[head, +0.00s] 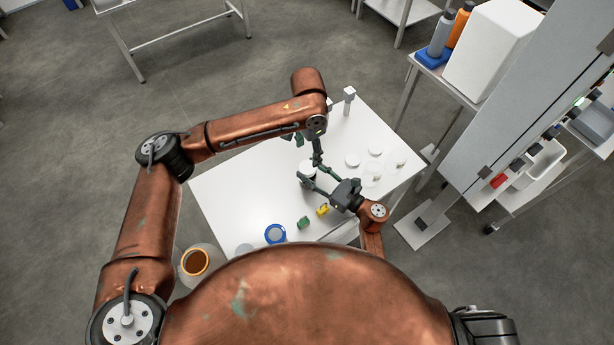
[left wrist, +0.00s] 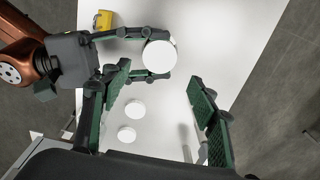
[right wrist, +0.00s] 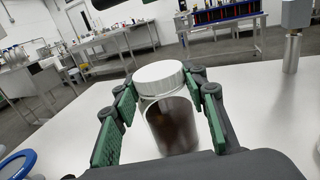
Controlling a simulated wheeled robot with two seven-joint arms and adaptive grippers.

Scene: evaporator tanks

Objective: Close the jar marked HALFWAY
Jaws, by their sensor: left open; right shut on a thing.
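A jar (right wrist: 172,125) with dark contents stands upright on the white table, with a white lid (right wrist: 160,77) on its top. No mark is readable on it. My right gripper (right wrist: 161,92) is shut on this jar, one finger at each side just below the lid. The round white lid (left wrist: 159,57) also shows from above in the left wrist view, between the right fingers. My left gripper (left wrist: 160,105) is open and empty above the table; the lid is ahead of its fingers. In the head view the jar (head: 307,169) is partly hidden by the grippers.
Loose white discs (head: 352,160) lie on the table to the right. A blue-ringed item (head: 275,234), a green item (head: 303,222) and a yellow item (head: 322,210) lie near the front edge. A grey post (head: 348,100) stands at the back. The table's left part is clear.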

